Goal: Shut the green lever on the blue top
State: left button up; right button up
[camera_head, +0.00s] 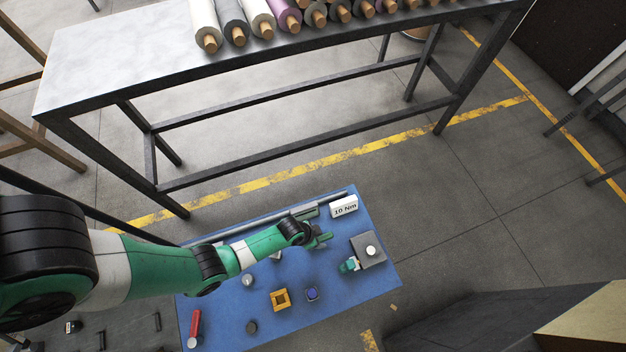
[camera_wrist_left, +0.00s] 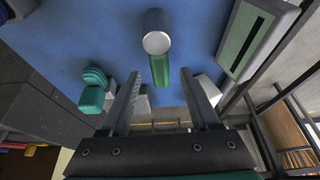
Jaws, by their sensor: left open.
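The blue top (camera_head: 350,295) lies below my left arm in the head view. The green lever (camera_wrist_left: 160,70) shows in the left wrist view, sticking out from a round silver post (camera_wrist_left: 156,34) towards my jaws. My left gripper (camera_wrist_left: 163,103) is open, its dark fingers apart, with the lever's end ahead of the gap; I see no contact. In the head view the left gripper (camera_head: 318,240) is over the far part of the blue top, and it and the arm partly hide what lies there. My right gripper is not in view.
On the blue top are a grey block with a white knob (camera_head: 371,250), a teal part (camera_head: 350,264), a white "10 Nm" block (camera_head: 344,206), an orange square frame (camera_head: 280,299) and a red handle (camera_head: 195,325). Behind stands a table (camera_head: 110,60) with felt rolls.

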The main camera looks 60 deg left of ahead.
pick_arm(q)
jog(key=p+v, duration=0.4)
jog(key=v, duration=0.5)
jog(key=shift+r, duration=0.15)
